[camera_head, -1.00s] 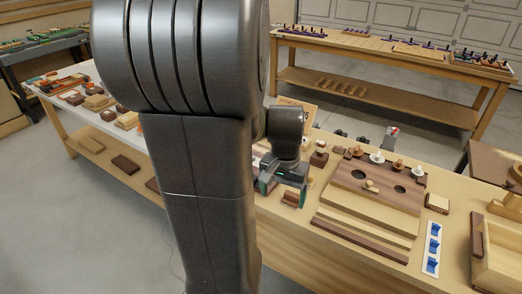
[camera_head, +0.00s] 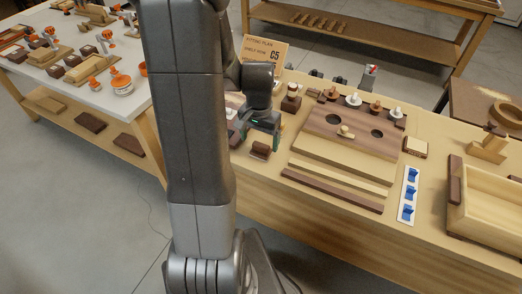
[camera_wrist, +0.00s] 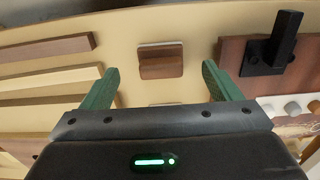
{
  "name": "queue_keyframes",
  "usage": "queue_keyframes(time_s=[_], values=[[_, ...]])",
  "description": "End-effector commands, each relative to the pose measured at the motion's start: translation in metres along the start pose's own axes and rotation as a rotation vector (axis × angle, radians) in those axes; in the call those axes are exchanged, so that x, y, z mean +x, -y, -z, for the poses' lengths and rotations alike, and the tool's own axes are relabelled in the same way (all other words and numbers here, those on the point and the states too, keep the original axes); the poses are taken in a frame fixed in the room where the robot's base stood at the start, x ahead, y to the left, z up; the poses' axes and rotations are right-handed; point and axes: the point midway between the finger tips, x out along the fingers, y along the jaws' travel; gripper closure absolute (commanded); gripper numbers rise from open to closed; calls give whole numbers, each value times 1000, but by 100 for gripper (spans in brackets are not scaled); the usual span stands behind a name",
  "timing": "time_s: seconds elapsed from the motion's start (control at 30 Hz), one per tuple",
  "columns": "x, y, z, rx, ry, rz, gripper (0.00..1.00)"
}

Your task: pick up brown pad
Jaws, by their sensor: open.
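The brown pad (camera_head: 260,150) is a small dark brown block with a raised ridge, lying on the wooden bench near its front edge. It also shows in the wrist view (camera_wrist: 161,70), with a thin pale edge along its far side. My gripper (camera_head: 256,139) is open and empty, just above and behind the pad in the head view. In the wrist view its two green fingers (camera_wrist: 160,78) stand apart, with the pad centred between and beyond their tips. I cannot tell the exact height gap.
A brown board with round holes (camera_head: 350,132) and long strips lie right of the pad. In the wrist view a black upright piece (camera_wrist: 272,45) on a brown plate stands close beside the right finger. Bare bench surrounds the pad.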

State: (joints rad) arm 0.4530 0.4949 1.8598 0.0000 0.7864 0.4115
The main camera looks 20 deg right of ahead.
Motion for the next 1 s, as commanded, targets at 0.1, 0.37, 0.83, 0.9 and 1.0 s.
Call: queue_keyframes(time_s=[0.1, 0.37, 0.83, 0.9, 1.0], values=[[8, 0, 1, 0, 3, -1, 16], [41, 0, 6, -1, 4, -2, 16], [52, 0, 7, 0, 1, 0, 30], [52, 0, 7, 0, 1, 0, 44], [52, 0, 7, 0, 1, 0, 64]])
